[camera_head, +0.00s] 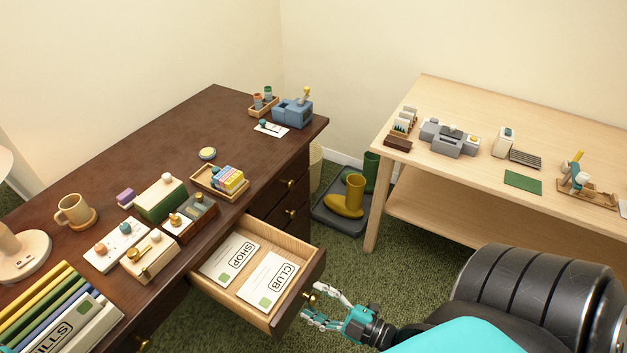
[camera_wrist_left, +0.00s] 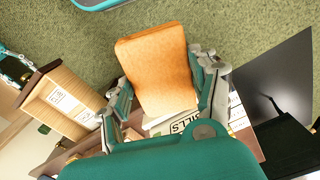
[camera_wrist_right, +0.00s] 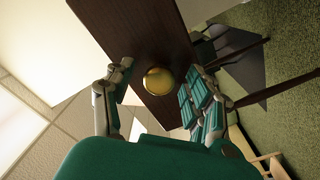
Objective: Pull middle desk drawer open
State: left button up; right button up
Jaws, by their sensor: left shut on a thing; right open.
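The dark brown desk (camera_head: 150,137) has its middle drawer (camera_head: 316,281) pulled well out. Two white cards, SHOP (camera_head: 229,258) and CLUB (camera_head: 268,279), lie inside it. The drawer front (camera_wrist_right: 150,40) and its round brass knob (camera_wrist_right: 158,81) show close up in the right wrist view. My right gripper (camera_head: 316,304) is open at the knob, its fingers on either side; contact is unclear. My left gripper (camera_wrist_left: 163,88) is shut on an orange-brown block-like thing (camera_wrist_left: 158,62) in the left wrist view. It is outside the head view.
Tools, a mug (camera_head: 74,210), small boxes and a tray (camera_head: 205,184) crowd the desk top. A pale wooden table (camera_head: 490,100) stands at right.

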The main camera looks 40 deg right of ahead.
jog(key=v, duration=1)
jog(key=shift+s, duration=0.35)
jog(key=shift+d, duration=0.15)
